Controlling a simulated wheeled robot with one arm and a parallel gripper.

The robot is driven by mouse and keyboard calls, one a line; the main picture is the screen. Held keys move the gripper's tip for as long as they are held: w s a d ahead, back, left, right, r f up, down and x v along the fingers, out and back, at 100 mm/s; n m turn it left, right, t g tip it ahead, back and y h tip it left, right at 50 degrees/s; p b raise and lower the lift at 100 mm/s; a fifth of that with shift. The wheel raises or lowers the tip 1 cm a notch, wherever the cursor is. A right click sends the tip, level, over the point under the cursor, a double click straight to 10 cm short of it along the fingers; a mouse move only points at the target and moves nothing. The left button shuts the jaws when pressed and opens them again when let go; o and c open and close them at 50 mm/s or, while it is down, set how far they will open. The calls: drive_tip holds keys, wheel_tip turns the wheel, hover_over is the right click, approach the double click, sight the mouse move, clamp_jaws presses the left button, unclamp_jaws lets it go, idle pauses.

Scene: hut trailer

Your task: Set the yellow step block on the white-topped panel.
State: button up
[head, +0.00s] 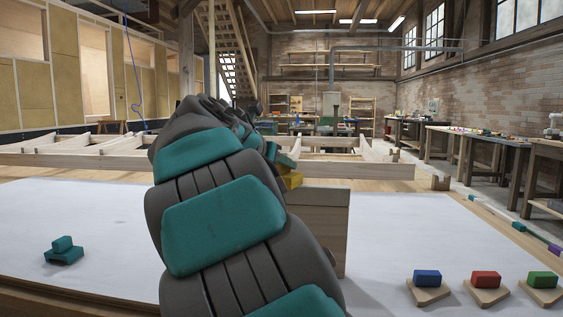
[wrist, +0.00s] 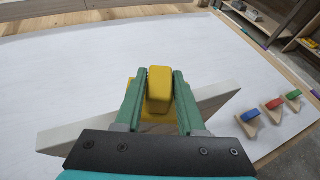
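The yellow step block (wrist: 159,90) sits between the two green fingers of my gripper (wrist: 159,82), which look closed on its sides. In the head view a small part of the yellow block (head: 292,180) shows past my arm, at the top of a wooden block-like stand; my arm hides the rest. I cannot tell whether it touches the stand. The white-topped panel (head: 400,215) spreads wide across the bench below. It also fills much of the wrist view (wrist: 60,75).
The wooden stand (head: 332,235) rises from the panel beside my arm. A teal step block (head: 63,252) lies at left. Blue (head: 427,278), red (head: 486,279) and green (head: 542,279) blocks on wooden bases line the front right. The panel's middle right is clear.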

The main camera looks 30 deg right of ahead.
drive_tip(key=o, duration=0.3)
drive_tip(key=shift+o, duration=0.2)
drive_tip(key=shift+r, duration=0.1)
drive_tip(key=v, duration=1.2)
